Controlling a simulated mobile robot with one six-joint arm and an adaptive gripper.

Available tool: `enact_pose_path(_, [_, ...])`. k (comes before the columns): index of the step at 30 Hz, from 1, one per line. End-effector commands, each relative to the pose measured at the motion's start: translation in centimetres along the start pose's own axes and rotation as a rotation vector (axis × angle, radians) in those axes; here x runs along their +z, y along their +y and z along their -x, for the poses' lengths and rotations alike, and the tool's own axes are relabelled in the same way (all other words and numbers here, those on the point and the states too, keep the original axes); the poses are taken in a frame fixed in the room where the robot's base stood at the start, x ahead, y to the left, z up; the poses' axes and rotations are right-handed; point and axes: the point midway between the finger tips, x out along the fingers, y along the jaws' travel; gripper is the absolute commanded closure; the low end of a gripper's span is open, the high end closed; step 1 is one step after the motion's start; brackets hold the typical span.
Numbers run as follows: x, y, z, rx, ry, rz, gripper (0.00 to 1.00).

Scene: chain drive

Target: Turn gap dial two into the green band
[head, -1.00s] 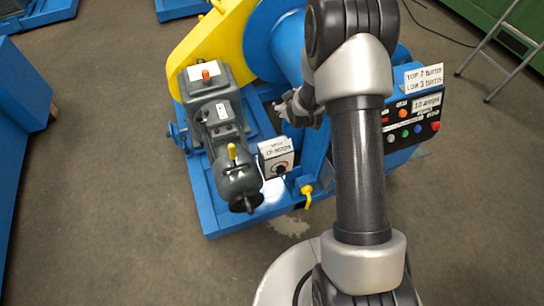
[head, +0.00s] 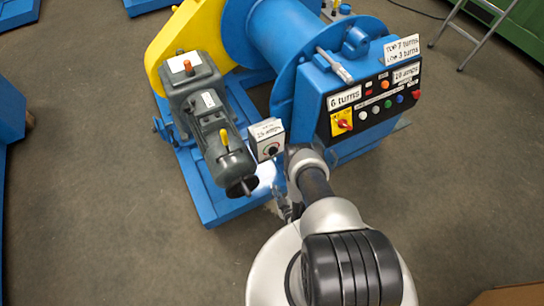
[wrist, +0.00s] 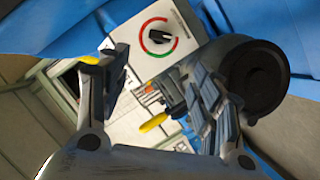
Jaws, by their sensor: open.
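A dial (wrist: 158,37) with a black knob and a ring of red and green arcs sits on a white box face in the wrist view. The same small box (head: 268,138) stands beside the grey motor in the head view. No readable label names it gap dial two, and I cannot tell which arc the knob points to. My gripper (wrist: 157,65) is open, its fingers spread below the dial and apart from the knob. In the head view my gripper (head: 285,205) is small and partly hidden by my arm.
The grey motor (head: 215,125) stands left of the box; its dark round end (wrist: 255,80) is close to the right finger. A yellow lever (wrist: 153,122) shows between the fingers. The control panel (head: 370,110) is to the right. Open floor (head: 110,230) lies left.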

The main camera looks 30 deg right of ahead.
Motion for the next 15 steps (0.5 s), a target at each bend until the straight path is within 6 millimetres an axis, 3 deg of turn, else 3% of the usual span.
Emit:
enact_pose_path(5, [-0.1,0.1,-1.9,0.005,0.004,0.003,0.4])
enact_pose_path(15, [0.1,-0.1,-9.3,0.005,0.004,0.001,0.4])
